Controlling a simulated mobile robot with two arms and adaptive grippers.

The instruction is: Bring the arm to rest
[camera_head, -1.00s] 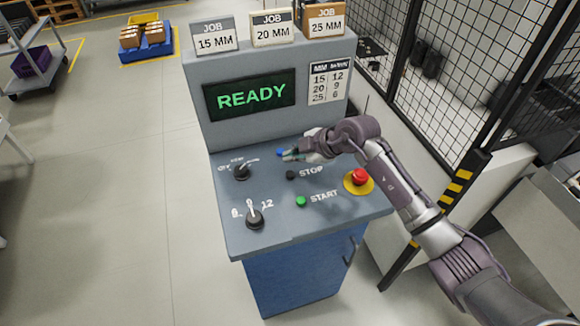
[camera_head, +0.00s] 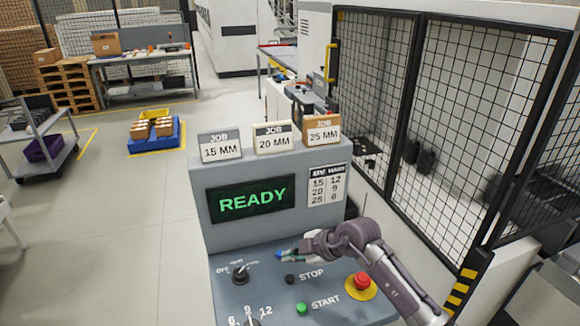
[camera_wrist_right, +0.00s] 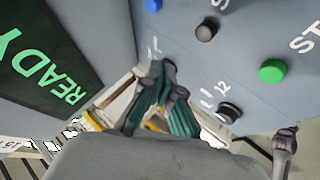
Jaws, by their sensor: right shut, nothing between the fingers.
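My right arm reaches in from the lower right of the head view, over the grey control console (camera_head: 225,305). My right gripper (camera_head: 288,255) is shut and empty, close to the blue button (camera_head: 280,253); I cannot tell from the head view whether they touch. In the right wrist view the dark green fingers (camera_wrist_right: 162,95) are together with nothing between them, and the blue button (camera_wrist_right: 152,5) is at the top edge, apart from the fingertips. The console screen (camera_head: 250,199) reads READY.
The black STOP button (camera_head: 291,279), green START button (camera_head: 302,308) and red emergency button (camera_head: 362,281) are near my right arm. A selector knob (camera_head: 240,274) is to the left. Job cards (camera_head: 275,138) stand on top.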

